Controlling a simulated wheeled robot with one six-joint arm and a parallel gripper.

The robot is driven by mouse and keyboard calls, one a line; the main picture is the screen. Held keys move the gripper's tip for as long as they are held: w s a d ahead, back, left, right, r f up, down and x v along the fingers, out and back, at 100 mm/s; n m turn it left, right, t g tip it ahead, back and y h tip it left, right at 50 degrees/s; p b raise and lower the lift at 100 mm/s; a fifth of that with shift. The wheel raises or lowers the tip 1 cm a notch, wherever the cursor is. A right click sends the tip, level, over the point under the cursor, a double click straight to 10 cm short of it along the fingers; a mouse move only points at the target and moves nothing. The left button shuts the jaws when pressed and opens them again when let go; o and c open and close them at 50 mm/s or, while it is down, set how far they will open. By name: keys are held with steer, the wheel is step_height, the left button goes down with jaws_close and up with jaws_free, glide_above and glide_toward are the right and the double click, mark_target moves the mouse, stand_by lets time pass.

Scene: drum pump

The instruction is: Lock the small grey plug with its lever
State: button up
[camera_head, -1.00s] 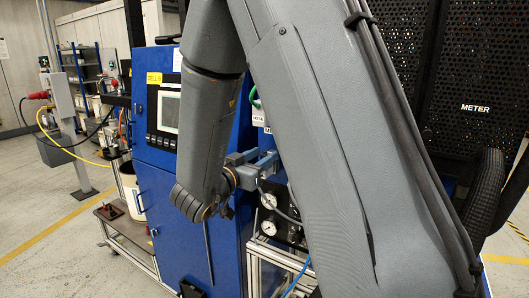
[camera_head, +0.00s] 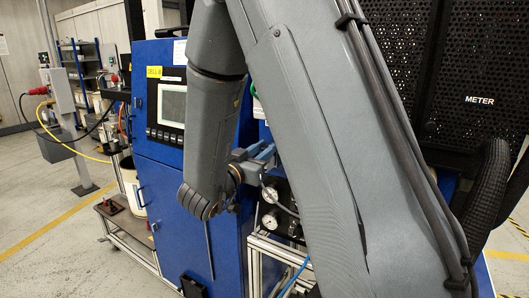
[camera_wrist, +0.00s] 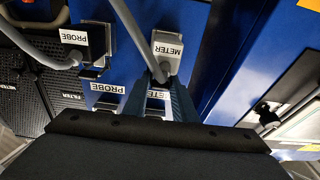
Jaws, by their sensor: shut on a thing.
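In the wrist view a grey plug (camera_wrist: 166,47) labelled METER sits at the blue panel, with a grey cable (camera_wrist: 128,22) running across its near end. My gripper (camera_wrist: 161,82) has its blue-grey fingers closed in at the plug's near end, where the cable comes out. The fingers hide the exact contact, and no lever can be made out clearly. In the head view my gripper (camera_head: 258,162) reaches the blue cabinet's front above the gauges; the plug cannot be told apart there.
In the head view round gauges (camera_head: 271,221) lie just below my gripper. The blue cabinet (camera_head: 160,205) and a black perforated METER housing (camera_head: 478,75) flank my arm.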

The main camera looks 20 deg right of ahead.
steer(key=shift+f, duration=0.1)
stand_by(0.3)
steer(key=o, duration=0.9)
steer(key=shift+o, duration=0.2)
steer(key=b+v, duration=0.2)
steer(key=v, duration=0.6)
steer(key=shift+d+f, duration=0.1)
steer(key=shift+d, duration=0.1)
